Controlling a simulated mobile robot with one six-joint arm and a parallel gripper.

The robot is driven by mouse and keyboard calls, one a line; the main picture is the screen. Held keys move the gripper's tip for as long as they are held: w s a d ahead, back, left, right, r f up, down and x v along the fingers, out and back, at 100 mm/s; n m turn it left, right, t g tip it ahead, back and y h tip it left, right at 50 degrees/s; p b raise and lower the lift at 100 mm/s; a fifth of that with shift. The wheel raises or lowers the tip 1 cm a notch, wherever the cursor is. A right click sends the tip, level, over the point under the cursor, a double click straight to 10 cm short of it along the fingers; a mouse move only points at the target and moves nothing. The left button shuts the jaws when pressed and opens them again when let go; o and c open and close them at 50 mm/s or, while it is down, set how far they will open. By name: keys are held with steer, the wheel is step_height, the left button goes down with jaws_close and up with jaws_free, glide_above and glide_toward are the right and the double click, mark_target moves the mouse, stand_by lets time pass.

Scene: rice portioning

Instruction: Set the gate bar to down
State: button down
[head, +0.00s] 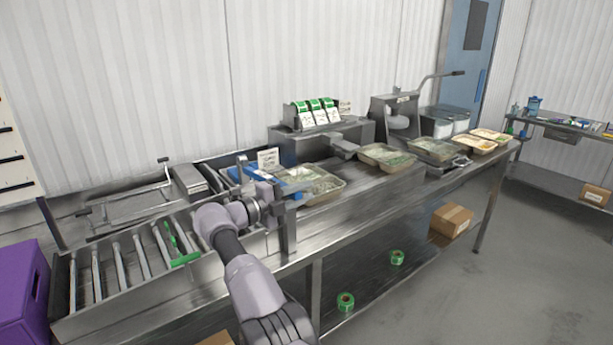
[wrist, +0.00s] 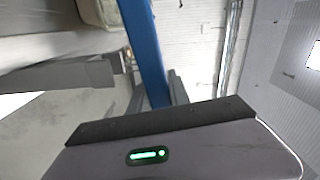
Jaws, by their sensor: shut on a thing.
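My gripper (head: 266,203) is at the table's front edge, between the roller bed and the blue platform. In the wrist view a grey beam (wrist: 65,76) reaches in from the left, beside a blue strip (wrist: 146,45).
Left is a roller bed (head: 118,265) with a green piece (head: 184,260). Behind my gripper, a tray (head: 322,186) sits by a blue platform (head: 262,174). More trays stand along the table to the right. A purple box (head: 22,295) is at far left.

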steer(key=shift+m, duration=0.9)
steer(key=shift+w+f, duration=0.1)
steer(key=shift+f, duration=2.55)
steer(key=shift+d+f, duration=0.1)
steer(key=c, duration=1.3)
jaws_free()
steer(key=shift+o, duration=0.5)
steer(key=shift+w+d+f, duration=0.1)
steer(key=shift+w, duration=0.05)
